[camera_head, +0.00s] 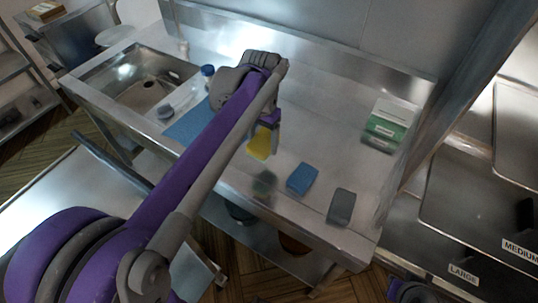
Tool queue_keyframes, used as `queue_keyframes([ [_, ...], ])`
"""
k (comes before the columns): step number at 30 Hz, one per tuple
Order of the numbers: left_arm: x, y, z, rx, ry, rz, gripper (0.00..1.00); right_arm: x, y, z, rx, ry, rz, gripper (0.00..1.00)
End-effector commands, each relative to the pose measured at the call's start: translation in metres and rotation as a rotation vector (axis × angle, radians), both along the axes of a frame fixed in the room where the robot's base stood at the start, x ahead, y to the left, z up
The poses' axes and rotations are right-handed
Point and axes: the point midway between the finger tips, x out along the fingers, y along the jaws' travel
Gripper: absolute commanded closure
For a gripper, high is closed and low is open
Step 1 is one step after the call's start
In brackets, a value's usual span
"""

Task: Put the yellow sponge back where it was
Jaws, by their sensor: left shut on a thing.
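The yellow sponge (259,146) is in the fingers of my left gripper (264,132), over the steel counter (310,150). My left gripper points down and is shut on the sponge, hiding its upper part. I cannot tell whether the sponge touches the counter. A blue sponge (302,178) and a grey sponge (341,207) lie to the right of it, near the front edge. My right gripper does not show.
A sink (146,85) is at the left. A blue cloth (187,127), a brush (166,111) and a blue-capped bottle (207,72) are beside it, partly behind my arm. A green-and-white box (389,125) stands at the right. A dark blurred patch is on the counter's front.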

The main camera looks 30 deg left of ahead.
Motion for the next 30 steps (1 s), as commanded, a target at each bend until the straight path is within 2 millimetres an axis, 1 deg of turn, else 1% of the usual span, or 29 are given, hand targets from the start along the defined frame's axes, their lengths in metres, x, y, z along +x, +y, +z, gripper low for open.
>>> queue_keyframes([
  [1, 0.000, 0.000, -0.012, 0.000, 0.000, 0.000, 0.81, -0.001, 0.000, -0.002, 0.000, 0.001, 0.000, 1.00],
  [4, 0.000, 0.000, -0.030, 0.000, 0.000, 0.000, 0.81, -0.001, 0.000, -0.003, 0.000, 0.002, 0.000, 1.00],
  [6, 0.000, 0.000, -0.039, 0.000, 0.000, 0.000, 0.81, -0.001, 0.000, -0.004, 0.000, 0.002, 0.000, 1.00],
  [11, 0.000, 0.000, -0.054, 0.000, 0.000, 0.000, 0.81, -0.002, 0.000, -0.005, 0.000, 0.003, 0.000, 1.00],
  [15, 0.000, 0.000, -0.075, 0.000, 0.000, 0.000, 0.81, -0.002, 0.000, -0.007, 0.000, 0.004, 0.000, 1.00],
  [17, 0.000, 0.000, -0.082, 0.000, 0.000, 0.000, 0.81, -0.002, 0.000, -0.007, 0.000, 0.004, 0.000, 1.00],
  [20, 0.000, 0.000, -0.087, 0.000, 0.000, 0.000, 0.81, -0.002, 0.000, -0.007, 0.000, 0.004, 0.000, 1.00],
  [26, 0.000, 0.000, -0.087, 0.000, 0.000, 0.000, 0.81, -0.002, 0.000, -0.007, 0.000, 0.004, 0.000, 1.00],
  [30, 0.000, 0.000, -0.091, 0.000, 0.000, 0.000, 0.81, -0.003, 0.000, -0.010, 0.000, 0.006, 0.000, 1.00],
])
